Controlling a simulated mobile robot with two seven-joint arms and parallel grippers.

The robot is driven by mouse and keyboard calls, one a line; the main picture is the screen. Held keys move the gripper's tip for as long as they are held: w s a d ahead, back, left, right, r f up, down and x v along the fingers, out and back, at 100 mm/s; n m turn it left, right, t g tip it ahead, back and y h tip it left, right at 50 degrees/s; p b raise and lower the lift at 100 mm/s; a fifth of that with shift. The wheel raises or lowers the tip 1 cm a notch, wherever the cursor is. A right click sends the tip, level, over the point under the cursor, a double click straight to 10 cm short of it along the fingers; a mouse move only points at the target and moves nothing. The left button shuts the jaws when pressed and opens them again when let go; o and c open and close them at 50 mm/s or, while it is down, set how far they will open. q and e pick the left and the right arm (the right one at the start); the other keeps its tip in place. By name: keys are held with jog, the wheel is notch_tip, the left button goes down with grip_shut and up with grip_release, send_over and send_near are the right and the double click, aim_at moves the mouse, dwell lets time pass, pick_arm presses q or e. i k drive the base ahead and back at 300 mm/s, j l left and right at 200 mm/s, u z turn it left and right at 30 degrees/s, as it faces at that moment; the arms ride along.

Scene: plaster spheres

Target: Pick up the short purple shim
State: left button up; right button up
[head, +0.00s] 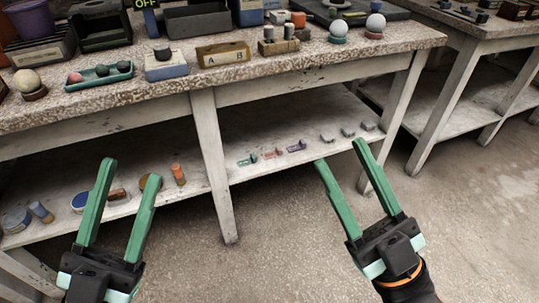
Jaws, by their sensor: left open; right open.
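A small purple piece (297,146), which looks like the short purple shim, lies on the lower shelf (255,185) of the workbench. A small pink piece (273,153) and a small green piece (247,160) lie to its left in a row. My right gripper (340,152) is open and empty, with its fingertips to the right of the purple piece in the picture and apart from it. My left gripper (130,170) is open, far to the left, its fingers in front of other items on the shelf.
Several small grey blocks (348,131) lie right of the purple piece. An orange cylinder (178,174) and blue jars stand on the shelf's left part. A bench leg (212,165) stands between. The bench top (220,80) overhangs the shelf and is crowded.

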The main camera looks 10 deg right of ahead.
aim_at(302, 144)
jog(key=u, duration=2)
jog(key=l+z, duration=0.15)
jog(key=z, duration=2.25)
jog(key=i+u, duration=0.35)
jog(key=i, duration=0.15)
jog(key=i+u, duration=0.35)
jog(key=i, duration=0.15)
